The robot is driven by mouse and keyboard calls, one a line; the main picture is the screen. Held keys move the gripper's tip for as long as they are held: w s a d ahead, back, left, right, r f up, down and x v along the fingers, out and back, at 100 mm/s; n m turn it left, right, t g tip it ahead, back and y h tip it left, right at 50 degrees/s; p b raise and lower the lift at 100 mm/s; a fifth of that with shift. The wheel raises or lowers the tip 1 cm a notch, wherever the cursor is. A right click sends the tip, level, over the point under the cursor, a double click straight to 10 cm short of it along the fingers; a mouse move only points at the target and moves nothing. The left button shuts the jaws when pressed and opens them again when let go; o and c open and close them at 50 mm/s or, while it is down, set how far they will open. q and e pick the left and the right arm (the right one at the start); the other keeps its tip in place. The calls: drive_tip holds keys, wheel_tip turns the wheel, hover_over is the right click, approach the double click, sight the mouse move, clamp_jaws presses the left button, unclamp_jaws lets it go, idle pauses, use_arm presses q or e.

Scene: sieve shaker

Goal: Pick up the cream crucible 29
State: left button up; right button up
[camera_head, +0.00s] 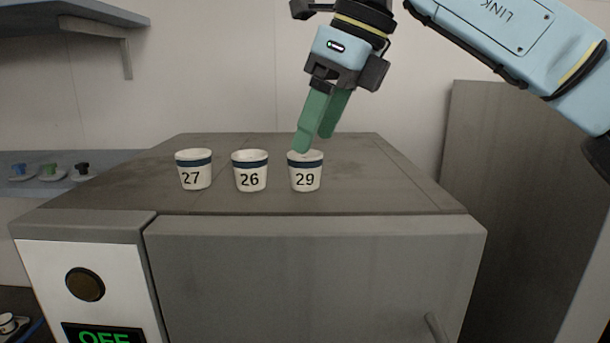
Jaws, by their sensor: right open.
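The cream crucible 29 (305,180) stands upright on top of the grey cabinet (330,204), the rightmost of three in a row. It has a dark blue band and the number 29 on its front. My right gripper (315,143) comes down from the upper right, tilted, with green fingers apart and empty. One fingertip overlaps the far rim of crucible 29 in the picture; I cannot tell whether it touches. My left gripper is not in view.
Crucible 26 (250,176) stands just left of crucible 29, and crucible 27 (194,175) farther left. The cabinet top is clear to the right. A display reading OFF (103,335) and a round knob (85,284) are on the front. A wall shelf (75,14) hangs at upper left.

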sight(305, 157)
drive_tip(key=shift+w+a+f, duration=0.15)
drive_tip(key=shift+a+f, duration=0.1)
drive_tip(key=shift+f, duration=0.35)
drive_tip(key=x, duration=0.1)
drive_tip(key=p+x, duration=0.1)
drive_tip(key=x, duration=0.1)
drive_tip(key=shift+w+a+f, duration=0.1)
drive_tip(key=shift+w+f, duration=0.1)
drive_tip(key=shift+w, duration=0.15)
drive_tip(key=shift+a+f, duration=0.1)
drive_tip(key=shift+f, duration=0.1)
drive_tip(key=shift+c, duration=0.7)
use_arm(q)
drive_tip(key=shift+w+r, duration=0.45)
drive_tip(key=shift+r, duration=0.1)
use_arm(e)
drive_tip(key=c, duration=1)
